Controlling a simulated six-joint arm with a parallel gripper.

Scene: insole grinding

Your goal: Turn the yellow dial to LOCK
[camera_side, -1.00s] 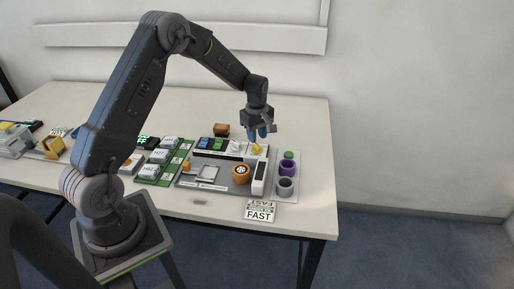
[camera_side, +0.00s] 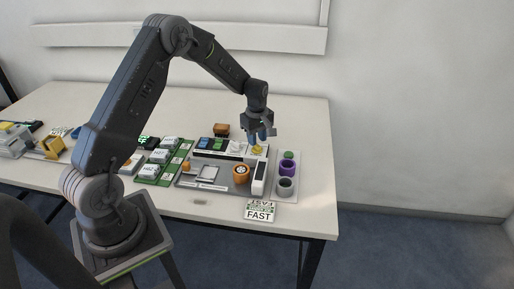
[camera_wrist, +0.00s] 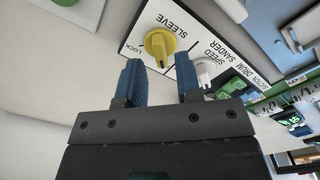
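The yellow dial (camera_wrist: 160,44) sits on a white panel (camera_wrist: 133,38) lettered SLEEVE, with the word LOCK beside the dial. In the side view the dial (camera_side: 257,149) is small, at the back right of the machine. My gripper (camera_wrist: 160,75) is open and empty, its two blue fingers apart. In the wrist view the dial lies just beyond the fingertips, between their lines. In the side view my gripper (camera_side: 262,137) is just above the dial, and I cannot tell whether it touches.
A white SPEED knob (camera_wrist: 203,70) is beside the dial. An orange roller (camera_side: 241,174) and a white upright block (camera_side: 260,178) stand in front. Purple and grey cups (camera_side: 286,186) are to the right. A FAST card (camera_side: 259,211) lies near the table's front edge.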

